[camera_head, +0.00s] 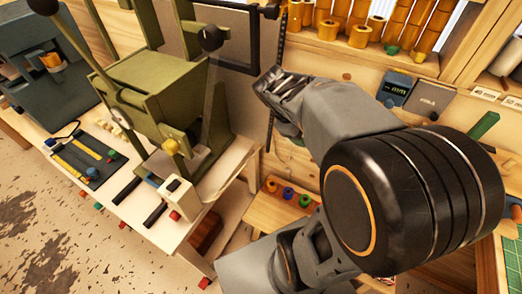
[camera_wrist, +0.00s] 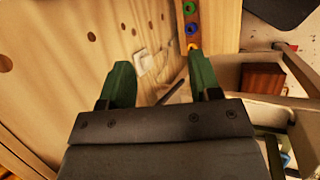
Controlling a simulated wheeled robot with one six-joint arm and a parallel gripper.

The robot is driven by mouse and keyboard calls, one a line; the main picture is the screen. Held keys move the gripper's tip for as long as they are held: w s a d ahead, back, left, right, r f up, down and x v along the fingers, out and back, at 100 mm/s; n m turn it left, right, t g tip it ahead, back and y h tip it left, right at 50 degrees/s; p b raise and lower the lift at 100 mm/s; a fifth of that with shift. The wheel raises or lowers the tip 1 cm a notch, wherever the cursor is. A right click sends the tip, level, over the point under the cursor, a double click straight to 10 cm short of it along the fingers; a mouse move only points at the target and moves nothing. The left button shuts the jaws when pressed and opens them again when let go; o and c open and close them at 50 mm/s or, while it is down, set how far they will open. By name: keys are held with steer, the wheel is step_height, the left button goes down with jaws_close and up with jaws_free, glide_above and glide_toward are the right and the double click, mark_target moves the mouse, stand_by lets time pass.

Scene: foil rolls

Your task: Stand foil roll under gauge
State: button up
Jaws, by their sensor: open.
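Golden-brown foil rolls stand in a row on the upper shelf (camera_head: 396,36) at the top right of the head view; a shorter wide roll (camera_head: 361,36) is among them. I cannot tell which thing is the gauge; a small blue-grey box with a display (camera_head: 396,89) sits below the shelf. My gripper (camera_head: 270,88) is at the end of my raised arm, left of the shelf, its fingertips hard to make out there. In the wrist view its two green fingers (camera_wrist: 156,80) are spread apart, with nothing held between them.
A green lever press (camera_head: 150,90) stands on a pale bench at left, beside a dark grey machine (camera_head: 45,70). Coloured-ended spools (camera_head: 288,193) sit on a low wooden ledge and also show in the wrist view (camera_wrist: 192,28). A holed wooden panel (camera_wrist: 60,60) fills the wrist view's left.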

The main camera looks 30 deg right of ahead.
steer(key=s+a+m+t+y, duration=0.2)
steer(key=a+m+t+y, duration=0.3)
steer(key=a, duration=0.9)
steer(key=shift+a+m+y, duration=0.25)
steer(key=shift+m+y, duration=0.25)
